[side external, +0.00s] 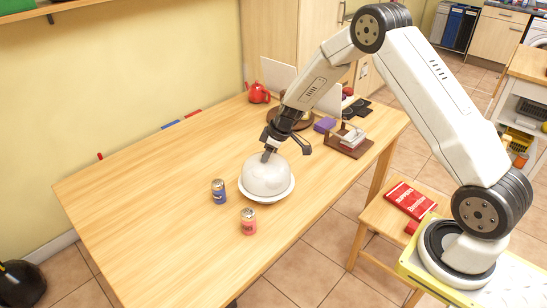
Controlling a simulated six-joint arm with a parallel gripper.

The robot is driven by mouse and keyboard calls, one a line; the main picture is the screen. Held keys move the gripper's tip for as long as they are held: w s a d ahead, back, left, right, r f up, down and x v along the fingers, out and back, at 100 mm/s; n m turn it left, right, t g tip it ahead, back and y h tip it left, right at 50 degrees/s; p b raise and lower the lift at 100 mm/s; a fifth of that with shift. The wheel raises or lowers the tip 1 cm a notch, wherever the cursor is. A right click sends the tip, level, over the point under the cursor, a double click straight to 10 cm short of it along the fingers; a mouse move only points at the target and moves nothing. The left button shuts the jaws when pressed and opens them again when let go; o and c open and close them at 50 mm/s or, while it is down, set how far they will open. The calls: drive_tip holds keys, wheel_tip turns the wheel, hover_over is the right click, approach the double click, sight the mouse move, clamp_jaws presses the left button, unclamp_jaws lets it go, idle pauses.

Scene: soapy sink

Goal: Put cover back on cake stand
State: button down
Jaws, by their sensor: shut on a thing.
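The white dome cover (266,177) sits on or just over the white cake stand (289,192) on the table. The stand's rim shows around the cover's lower edge. I cannot tell whether a small gap is left between them. My gripper (267,155) is at the top of the cover, pointing down, and is shut on it. The cover's knob is hidden by the fingers. The cover looks upright and roughly centred over the stand.
A blue can (219,192) and a pink can (248,222) stand close, left and front of the stand. Behind are a red teapot (259,93), a purple block (325,125) and a brown tray (349,147). The table's left side (140,205) is clear.

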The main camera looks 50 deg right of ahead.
idle(0.8)
unclamp_jaws()
drive_tip(key=shift+r, duration=0.15)
idle(0.3)
drive_tip(key=shift+r, duration=3.3)
clamp_jaws()
